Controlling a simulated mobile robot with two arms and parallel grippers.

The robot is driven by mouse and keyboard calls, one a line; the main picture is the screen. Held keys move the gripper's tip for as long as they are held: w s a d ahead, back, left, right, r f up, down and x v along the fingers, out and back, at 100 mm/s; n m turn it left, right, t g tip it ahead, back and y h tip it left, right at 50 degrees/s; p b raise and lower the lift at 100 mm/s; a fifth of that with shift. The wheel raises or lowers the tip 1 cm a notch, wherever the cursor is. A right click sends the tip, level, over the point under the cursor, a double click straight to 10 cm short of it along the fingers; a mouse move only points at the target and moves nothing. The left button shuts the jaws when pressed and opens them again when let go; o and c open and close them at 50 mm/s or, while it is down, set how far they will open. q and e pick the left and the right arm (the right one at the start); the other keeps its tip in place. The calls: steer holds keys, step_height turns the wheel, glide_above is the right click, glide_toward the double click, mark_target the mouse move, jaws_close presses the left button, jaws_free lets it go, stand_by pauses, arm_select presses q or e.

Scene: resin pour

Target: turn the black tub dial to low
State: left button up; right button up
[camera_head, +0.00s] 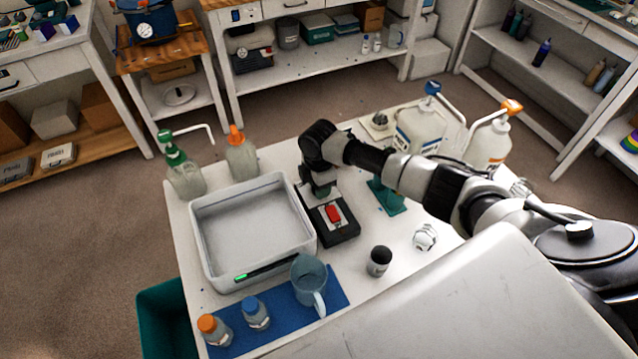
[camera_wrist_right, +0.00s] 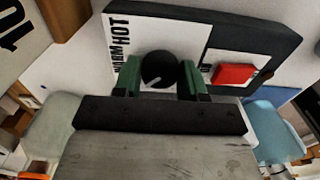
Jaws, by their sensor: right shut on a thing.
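The black dial (camera_wrist_right: 158,66) is a round knob on a white face plate (camera_wrist_right: 145,32), between my right gripper's green-padded fingers. My right gripper (camera_wrist_right: 160,79) is shut on the dial. A pale pointer line on the dial points down and left in the right wrist view. The words WARM and HOT show sideways left of the dial; I see no LOW mark. In the head view my right gripper (camera_head: 321,188) reaches down onto the far end of the dark control box (camera_head: 343,233), and the dial is hidden. My left gripper is not in view.
A red switch (camera_head: 333,213) is beside the dial on the same box. A white tub (camera_head: 205,262) stands left of the box. A dark cup (camera_head: 379,261) and a jug (camera_head: 309,277) stand in front. Bottles (camera_head: 241,158) stand at the back left.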

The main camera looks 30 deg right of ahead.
steer(key=shift+n, duration=0.5)
steer(key=o, duration=0.9)
step_height(320, 180, up, 11)
steer(key=shift+f+b, duration=0.1)
steer(key=shift+b, duration=0.5)
